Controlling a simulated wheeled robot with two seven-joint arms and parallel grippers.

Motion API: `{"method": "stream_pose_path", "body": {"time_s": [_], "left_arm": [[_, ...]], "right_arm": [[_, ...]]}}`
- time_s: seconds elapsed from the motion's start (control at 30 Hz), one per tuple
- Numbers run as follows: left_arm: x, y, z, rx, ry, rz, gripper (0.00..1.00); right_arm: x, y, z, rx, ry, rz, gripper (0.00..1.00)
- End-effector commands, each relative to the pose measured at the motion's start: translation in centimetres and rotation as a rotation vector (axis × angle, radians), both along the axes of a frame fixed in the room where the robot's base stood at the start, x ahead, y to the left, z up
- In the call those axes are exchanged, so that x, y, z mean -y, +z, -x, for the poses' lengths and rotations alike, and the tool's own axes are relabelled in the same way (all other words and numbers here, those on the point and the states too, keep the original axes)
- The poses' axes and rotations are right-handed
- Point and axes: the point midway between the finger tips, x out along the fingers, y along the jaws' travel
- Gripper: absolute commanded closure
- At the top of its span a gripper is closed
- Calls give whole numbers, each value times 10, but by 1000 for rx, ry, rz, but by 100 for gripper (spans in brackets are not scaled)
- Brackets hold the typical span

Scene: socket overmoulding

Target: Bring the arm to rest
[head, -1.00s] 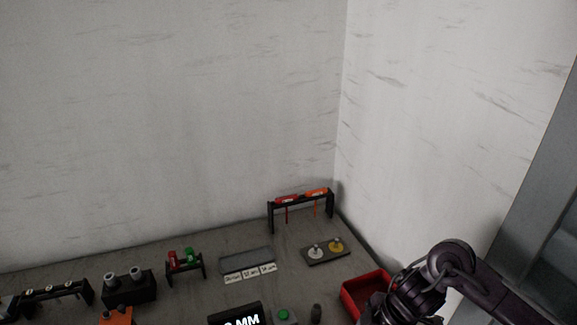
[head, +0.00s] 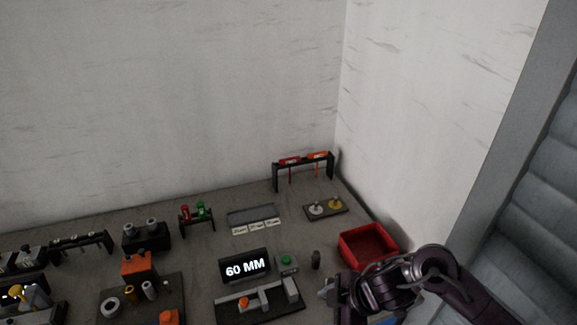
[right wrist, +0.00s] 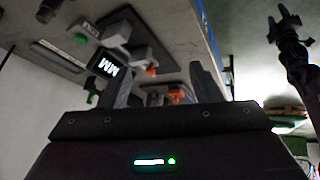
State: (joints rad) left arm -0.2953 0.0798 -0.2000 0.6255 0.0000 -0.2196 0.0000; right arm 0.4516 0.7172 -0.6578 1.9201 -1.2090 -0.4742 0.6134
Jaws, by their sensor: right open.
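My right arm comes in from the lower right of the head view, over the front right of the bench. Its gripper (head: 328,290) points left beside the measuring fixture, partly hidden by my own wrist. In the right wrist view my right gripper (right wrist: 161,85) has its two fingers well apart, with nothing held between them. A dark arm at the right edge of the right wrist view looks like my left one, and its end (right wrist: 284,20) is too small to read. My left arm does not show in the head view.
A red bin (head: 344,250) stands just behind my right wrist. A display (head: 245,267) reading 60 MM, a green button box (head: 287,262) and a slide fixture (head: 262,310) are to the left. A rack (head: 275,175) with red and orange tools stands at the back.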

Motion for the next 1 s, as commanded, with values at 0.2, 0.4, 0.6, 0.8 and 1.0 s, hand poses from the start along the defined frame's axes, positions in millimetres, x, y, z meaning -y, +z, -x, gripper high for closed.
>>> {"method": "stream_pose_path", "body": {"time_s": [0.2, 0.4, 0.6, 0.8, 1.0], "left_arm": [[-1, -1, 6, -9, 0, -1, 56], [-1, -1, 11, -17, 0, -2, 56], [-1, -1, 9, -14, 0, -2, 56], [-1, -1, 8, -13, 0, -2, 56], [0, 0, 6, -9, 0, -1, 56]], "right_arm": [[-43, 17, -2, 131, -134, -105, 42], [-36, 43, -3, 183, -489, -165, 42], [24, 40, 22, 67, -861, -104, 42], [71, 27, 62, -92, -1092, -31, 42], [104, 15, 108, -261, -1263, 36, 42]]}}
